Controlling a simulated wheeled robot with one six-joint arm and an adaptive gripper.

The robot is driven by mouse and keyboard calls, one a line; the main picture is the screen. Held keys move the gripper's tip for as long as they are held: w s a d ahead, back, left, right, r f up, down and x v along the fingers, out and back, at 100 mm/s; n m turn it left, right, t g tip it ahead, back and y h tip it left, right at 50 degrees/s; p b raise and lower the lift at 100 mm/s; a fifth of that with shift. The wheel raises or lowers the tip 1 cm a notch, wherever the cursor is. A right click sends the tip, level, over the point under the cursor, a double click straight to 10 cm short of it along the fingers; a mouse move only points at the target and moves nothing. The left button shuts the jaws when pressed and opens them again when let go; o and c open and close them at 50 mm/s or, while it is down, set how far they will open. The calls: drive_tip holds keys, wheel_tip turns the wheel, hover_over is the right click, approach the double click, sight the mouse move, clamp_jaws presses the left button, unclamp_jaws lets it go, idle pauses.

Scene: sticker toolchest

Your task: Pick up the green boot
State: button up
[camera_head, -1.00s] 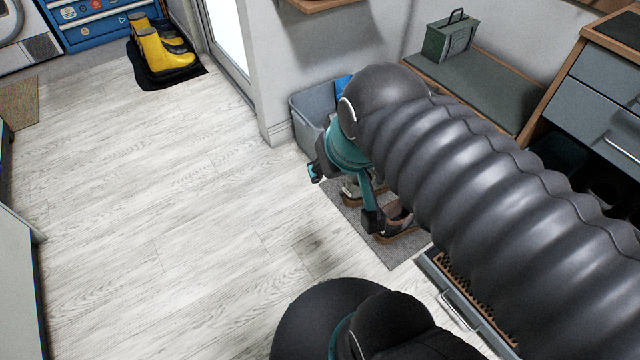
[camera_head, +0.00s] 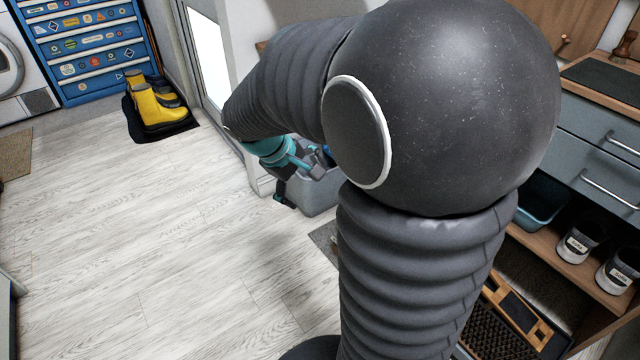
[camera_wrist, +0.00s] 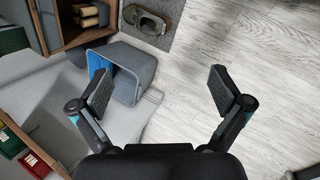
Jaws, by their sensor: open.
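No green boot shows in either view. A pair of yellow boots (camera_head: 155,104) stands on a black tray (camera_head: 172,133) by the wall at the back left of the head view. My gripper (camera_head: 298,182) is open, beside the grey bin (camera_head: 322,198) and far to the right of the boots; my arm hides part of the scene behind it. In the wrist view my gripper (camera_wrist: 162,88) has its fingers spread with nothing between them. The grey bin (camera_wrist: 127,86) with something blue in it lies beyond the left finger.
A blue drawer chest (camera_head: 90,45) with stickers stands behind the boots. A wooden bench with cubbies (camera_head: 560,245) holds labelled white-and-dark shoes at the right. The pale plank floor (camera_head: 150,220) is clear.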

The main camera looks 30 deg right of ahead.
drive_tip(key=w+d+f+n+g+h, duration=0.1)
drive_tip(key=w+d+f+n+h, duration=0.2)
drive_tip(key=f, duration=0.4)
drive_tip(key=w+d+f+n, duration=0.1)
drive_tip(key=w+d+f, duration=0.2)
drive_tip(key=w+f, duration=0.25)
drive_tip(key=w+d+f+n+g+h, duration=0.1)
drive_tip(key=w+d+f+n+h, duration=0.2)
drive_tip(key=f, duration=0.4)
drive_tip(key=w+d+f+n+t+h+b, duration=0.15)
drive_tip(key=f+n, duration=0.25)
drive_tip(key=f, duration=1)
drive_tip(key=w+d+f+n+t+h, duration=0.1)
drive_tip(key=w+d+f+n, duration=0.2)
drive_tip(key=f, duration=1.2)
drive_tip(key=shift+n, duration=0.4)
drive_tip(key=x, duration=0.5)
drive_tip(key=s+x, duration=0.1)
drive_tip(key=x, duration=0.1)
drive_tip(key=shift+d, duration=0.4)
drive_tip(key=shift+s+x, duration=0.15)
drive_tip(key=shift+x, duration=1.2)
drive_tip(key=shift+s+x, duration=0.15)
drive_tip(key=shift+x, duration=1.15)
drive_tip(key=c, duration=1.2)
drive_tip(key=shift+r, duration=0.1)
drive_tip(key=shift+c, duration=1.3)
